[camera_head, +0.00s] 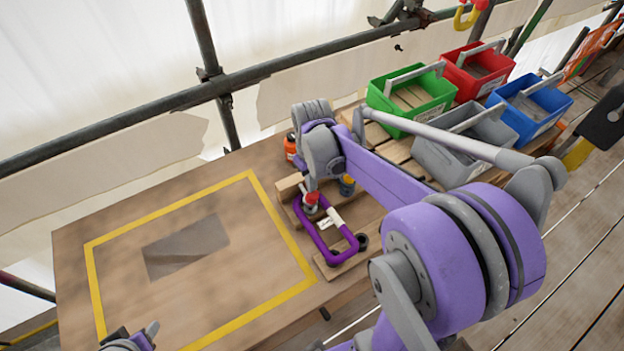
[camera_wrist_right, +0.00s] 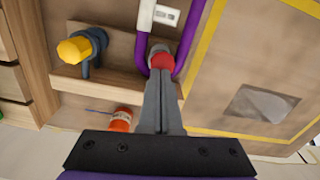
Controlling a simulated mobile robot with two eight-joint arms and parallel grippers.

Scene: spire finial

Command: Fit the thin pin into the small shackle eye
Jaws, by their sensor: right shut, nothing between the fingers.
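A purple U-shaped shackle (camera_head: 317,239) lies on a wooden fixture, with a white tag on it. It also shows in the wrist view (camera_wrist_right: 189,38). A red-headed piece (camera_head: 311,198), which looks like the thin pin, sits at a grey collar at the shackle's far end. In the wrist view the red head (camera_wrist_right: 162,62) is right at my fingertips; how deep any shaft sits in the eye is hidden. My right gripper (camera_wrist_right: 161,78) is shut and empty, its tips at or just above the red head. My left gripper (camera_head: 150,330) shows only partly at the bottom left.
A yellow-headed pin (camera_wrist_right: 75,48) in a blue holder stands beside the shackle. An orange bottle (camera_head: 290,147) stands behind. Green (camera_head: 408,98), red, grey and blue bins stand at the back right. The yellow-framed board area (camera_head: 200,205) holds only a grey patch.

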